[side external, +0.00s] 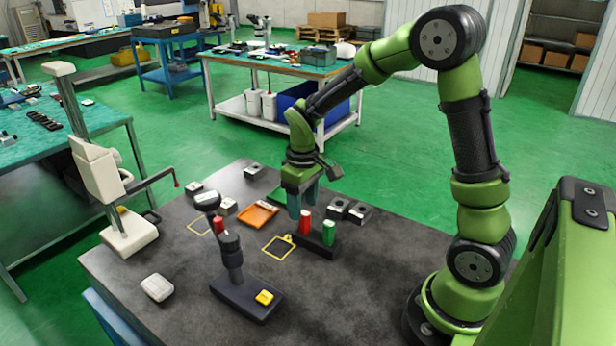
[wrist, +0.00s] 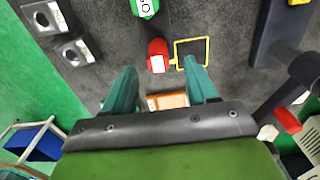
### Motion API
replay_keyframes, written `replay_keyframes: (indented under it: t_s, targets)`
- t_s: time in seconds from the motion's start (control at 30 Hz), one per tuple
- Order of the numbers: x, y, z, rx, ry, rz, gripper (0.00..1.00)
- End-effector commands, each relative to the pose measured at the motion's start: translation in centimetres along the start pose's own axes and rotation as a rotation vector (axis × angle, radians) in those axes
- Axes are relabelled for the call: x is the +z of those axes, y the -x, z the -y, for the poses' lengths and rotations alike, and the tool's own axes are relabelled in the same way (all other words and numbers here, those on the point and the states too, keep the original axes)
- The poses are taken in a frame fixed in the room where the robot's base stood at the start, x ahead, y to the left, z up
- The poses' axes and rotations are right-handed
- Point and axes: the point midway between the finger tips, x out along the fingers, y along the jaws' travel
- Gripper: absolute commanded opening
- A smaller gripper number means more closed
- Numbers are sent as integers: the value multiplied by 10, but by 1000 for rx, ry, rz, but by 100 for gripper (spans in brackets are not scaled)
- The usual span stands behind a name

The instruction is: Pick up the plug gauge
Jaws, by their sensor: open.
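The gauge with coloured ends stands on the grey bench on a dark base. Its red end (side external: 305,222) and green end (side external: 329,233) show side by side in the side view. In the wrist view the green end (wrist: 145,7) carries a GO label at the top edge, and the red end (wrist: 157,56) lies just beyond my fingertips. I cannot tell whether the ends are one gauge or two pieces in a stand. My gripper (side external: 303,203) is open and empty, pointing down above the bench close to the red end; its fingers show in the wrist view (wrist: 157,76).
A yellow square outline (side external: 278,246) is marked beside the red end. An orange tray (side external: 258,214) lies behind it. Grey blocks (side external: 359,212) sit to the right. A dark stand with a post (side external: 233,262) is at front left. A white-grey measuring stand (side external: 107,182) is at left.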

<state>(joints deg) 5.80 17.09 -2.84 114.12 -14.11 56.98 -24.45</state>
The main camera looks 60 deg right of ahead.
Motion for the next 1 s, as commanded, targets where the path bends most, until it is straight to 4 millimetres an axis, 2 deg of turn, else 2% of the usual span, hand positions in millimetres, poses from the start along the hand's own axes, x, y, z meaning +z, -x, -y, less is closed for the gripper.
replay_keyframes:
  t_s: [0.4,0.67,0.77,1.0]
  targets:
    - [4,-50,-2,0,0,3,57]
    - [4,-53,-2,0,-1,0,57]
    - [4,-53,-2,0,-1,0,45]
    - [3,-53,-2,0,-1,0,8]
